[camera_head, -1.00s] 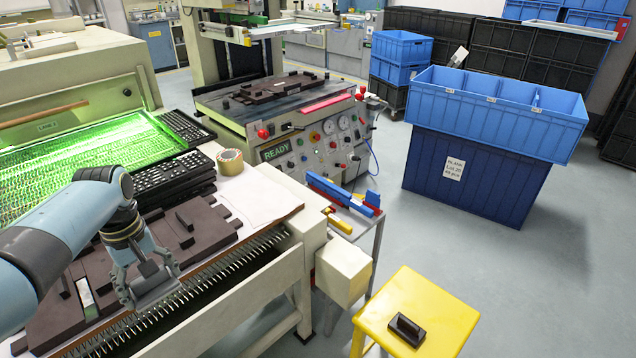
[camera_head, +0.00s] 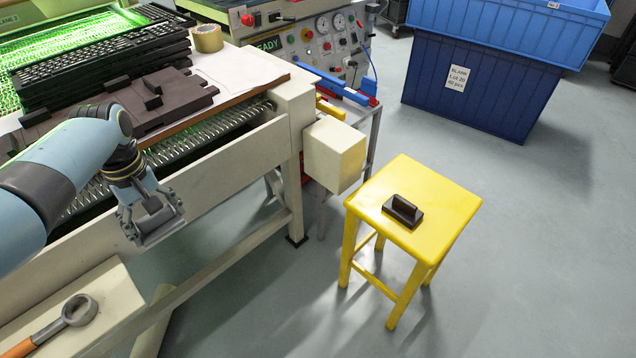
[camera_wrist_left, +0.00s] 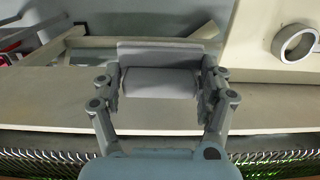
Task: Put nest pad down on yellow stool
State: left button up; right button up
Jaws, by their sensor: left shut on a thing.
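My left gripper (camera_head: 152,222) is shut on the nest pad (camera_head: 163,230), a flat grey pad with a raised grip block. The nest pad also shows between both fingers in the left wrist view (camera_wrist_left: 160,83). The gripper holds it in the air just off the front side of the cream machine. The yellow stool (camera_head: 448,212) stands upright on the floor to the right, well apart from the gripper. My right gripper is out of view.
The cream machine (camera_head: 235,160) with a projecting box (camera_head: 335,154) lies between gripper and stool. A ring-headed tool with orange handle (camera_head: 62,322) lies on a cream ledge at lower left. Blue crates (camera_head: 480,90) stand behind the stool. Floor right of the stool is clear.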

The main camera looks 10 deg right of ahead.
aim_at(428, 186)
jog(key=z, duration=1.7)
